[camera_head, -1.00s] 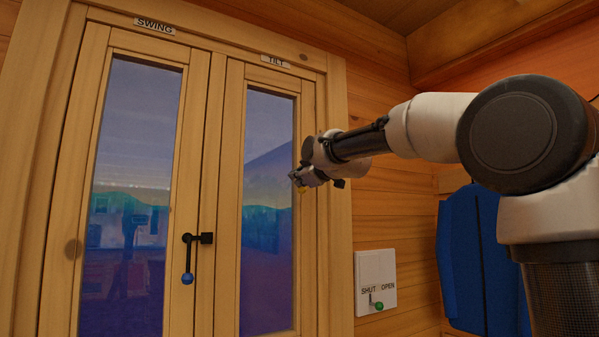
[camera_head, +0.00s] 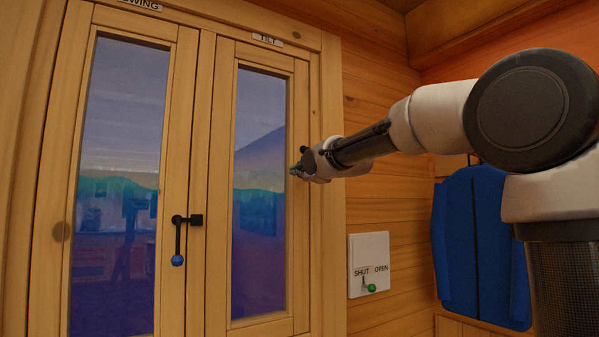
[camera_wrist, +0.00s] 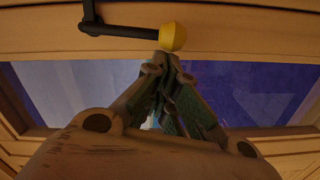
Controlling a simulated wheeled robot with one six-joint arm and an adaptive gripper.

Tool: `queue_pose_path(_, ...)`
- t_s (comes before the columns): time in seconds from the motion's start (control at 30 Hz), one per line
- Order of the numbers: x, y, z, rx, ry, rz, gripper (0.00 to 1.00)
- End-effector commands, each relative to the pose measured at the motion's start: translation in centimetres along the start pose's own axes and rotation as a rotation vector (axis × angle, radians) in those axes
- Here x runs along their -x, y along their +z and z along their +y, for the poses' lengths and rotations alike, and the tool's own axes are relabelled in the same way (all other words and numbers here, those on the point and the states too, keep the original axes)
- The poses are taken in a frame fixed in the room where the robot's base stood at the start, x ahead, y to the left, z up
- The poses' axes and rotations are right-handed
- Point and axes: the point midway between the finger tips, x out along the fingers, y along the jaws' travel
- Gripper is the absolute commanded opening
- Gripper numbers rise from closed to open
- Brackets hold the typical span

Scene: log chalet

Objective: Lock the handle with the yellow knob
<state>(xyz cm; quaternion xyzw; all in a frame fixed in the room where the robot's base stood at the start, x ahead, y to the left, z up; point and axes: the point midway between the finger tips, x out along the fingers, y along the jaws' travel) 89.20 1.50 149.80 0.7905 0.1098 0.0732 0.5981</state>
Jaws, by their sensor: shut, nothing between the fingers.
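In the wrist view, a black lever handle (camera_wrist: 130,31) with a yellow knob (camera_wrist: 173,37) at its end is mounted on the wooden window frame. The lever lies across the picture with the knob on the right. My gripper (camera_wrist: 166,64) is shut and empty, its fingertips right at the knob's edge. I cannot tell whether they touch it. In the head view my gripper (camera_head: 294,170) is at the right stile of the sash labelled TILT (camera_head: 267,39). There the yellow knob is hidden behind the gripper.
A second black handle with a blue knob (camera_head: 177,260) hangs down on the sash labelled SWING (camera_head: 140,4). A white wall plate (camera_head: 368,250) marked SHUT and OPEN has a green-knobbed lever (camera_head: 371,287). A blue jacket-like item (camera_head: 482,245) hangs at right.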

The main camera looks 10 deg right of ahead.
Motion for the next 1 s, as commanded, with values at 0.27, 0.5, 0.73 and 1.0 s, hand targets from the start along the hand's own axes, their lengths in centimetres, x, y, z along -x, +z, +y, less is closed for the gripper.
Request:
queue_pose_path(0.27, -0.03, 0.59, -0.38, 0.103, 0.005, -0.001, 0.00)
queue_pose_path(0.5, -0.04, 0.74, -0.41, 0.129, 0.007, -0.001, 0.00)
queue_pose_path(0.73, -0.04, 0.79, -0.40, 0.130, 0.007, -0.002, 0.00)
queue_pose_path(1.0, -0.06, 0.82, -0.33, 0.130, 0.007, -0.003, 0.00)
